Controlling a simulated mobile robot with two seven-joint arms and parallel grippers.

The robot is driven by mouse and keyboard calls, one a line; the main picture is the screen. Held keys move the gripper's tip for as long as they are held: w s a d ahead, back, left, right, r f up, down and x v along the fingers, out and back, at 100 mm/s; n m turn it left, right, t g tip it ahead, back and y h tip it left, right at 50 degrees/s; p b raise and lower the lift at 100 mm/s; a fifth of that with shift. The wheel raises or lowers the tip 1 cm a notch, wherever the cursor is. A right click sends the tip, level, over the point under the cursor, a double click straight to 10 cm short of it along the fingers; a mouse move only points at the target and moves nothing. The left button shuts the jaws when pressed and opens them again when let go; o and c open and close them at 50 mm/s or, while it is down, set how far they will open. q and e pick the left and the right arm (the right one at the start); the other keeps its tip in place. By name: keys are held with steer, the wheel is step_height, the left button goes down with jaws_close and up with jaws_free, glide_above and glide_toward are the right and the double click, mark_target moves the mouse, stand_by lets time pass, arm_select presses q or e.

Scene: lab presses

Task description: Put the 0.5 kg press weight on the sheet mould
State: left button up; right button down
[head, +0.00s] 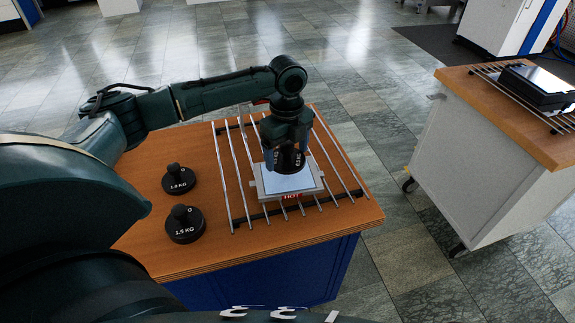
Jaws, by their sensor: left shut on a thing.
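My left gripper (287,145) reaches down over the table and is shut on a dark weight (291,163). The weight's label is small and looks like 0.5 KG. It is upright over the pale, square plate of the sheet mould (290,184), towards its far part. I cannot tell whether its underside touches the plate or hangs just above. The gripper hides the weight's top. The mould lies on a metal rod rack and has a red HOT label at its front. My right gripper is not in view.
Two black weights, marked 1.0 KG (178,179) and 1.5 KG (185,224), stand on the wooden tabletop (150,240) left of the rod rack (341,170). At right, a separate wheeled cabinet (480,160) bears another rack and a black device (540,86). Tiled floor lies between.

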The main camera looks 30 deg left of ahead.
mark_target(287, 159)
arm_select(q)
step_height(287, 159, down, 4)
steer(key=shift+f, duration=0.4)
steer(key=o, duration=1.3)
steer(key=shift+f, duration=0.1)
step_height(287, 159, up, 12)
steer(key=shift+r, duration=0.1)
steer(key=shift+s, duration=0.1)
